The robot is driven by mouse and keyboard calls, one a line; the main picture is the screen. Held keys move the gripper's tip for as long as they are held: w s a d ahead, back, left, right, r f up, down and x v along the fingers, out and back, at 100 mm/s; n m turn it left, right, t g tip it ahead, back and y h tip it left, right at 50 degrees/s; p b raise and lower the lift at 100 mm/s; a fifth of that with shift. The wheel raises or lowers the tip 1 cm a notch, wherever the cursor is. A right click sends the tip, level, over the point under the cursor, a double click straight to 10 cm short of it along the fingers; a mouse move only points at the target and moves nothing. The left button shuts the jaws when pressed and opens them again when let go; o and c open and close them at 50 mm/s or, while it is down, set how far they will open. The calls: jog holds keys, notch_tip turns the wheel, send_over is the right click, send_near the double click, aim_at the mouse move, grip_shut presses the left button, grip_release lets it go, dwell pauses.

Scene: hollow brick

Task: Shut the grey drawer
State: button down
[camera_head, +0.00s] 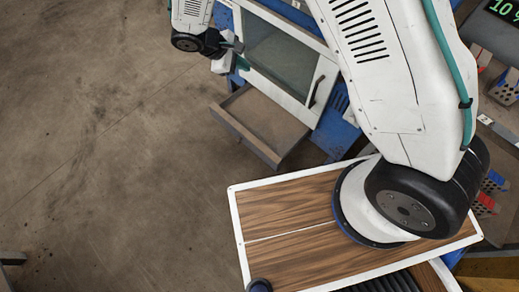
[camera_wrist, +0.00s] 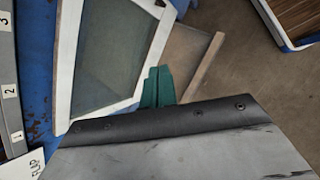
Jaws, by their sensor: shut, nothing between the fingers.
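The grey drawer (camera_head: 244,137) stands open in the head view, sticking out to the lower left from under a white-framed glass panel (camera_head: 318,78). Its inside looks empty and brownish. In the wrist view, part of the drawer (camera_wrist: 205,67) shows beyond my fingers, to the upper right. My gripper (camera_head: 241,63) is at the panel's left edge in the head view, above and left of the drawer. Its green fingers (camera_wrist: 157,88) are shut with nothing between them. They overlap the panel and drawer corner in the wrist view; I cannot tell whether they touch either.
A wood-topped table (camera_head: 290,208) with a white rim stands below the drawer in the head view. The blue cabinet body (camera_head: 335,128) shows beside the panel, which has a dark handle (camera_head: 317,92). Bare concrete floor (camera_head: 110,140) lies open to the left.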

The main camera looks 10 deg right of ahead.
jog(key=s+a+f+n+t, duration=0.1)
jog(key=s+a+f+n, duration=0.2)
jog(key=f, duration=0.8)
jog(key=s+a+f+n+t, duration=0.1)
jog(key=s+a+f+n, duration=0.15)
jog(key=f, duration=0.75)
jog(key=s+a+f+n+t, duration=0.1)
jog(key=s+a+f+n, duration=0.2)
jog(key=f, duration=0.8)
jog(key=n, duration=0.3)
send_near(264, 154)
notch_tip(264, 154, down, 4)
jog(key=shift+w+d+f+t, duration=0.2)
jog(key=shift+w+d+f, duration=0.1)
jog(key=shift+d, duration=0.25)
jog(key=shift+w+d+f+t, duration=0.2)
jog(key=shift+w+d, duration=0.1)
jog(key=shift+d, duration=0.25)
jog(key=shift+w+d, duration=0.35)
jog(key=shift+d, duration=0.1)
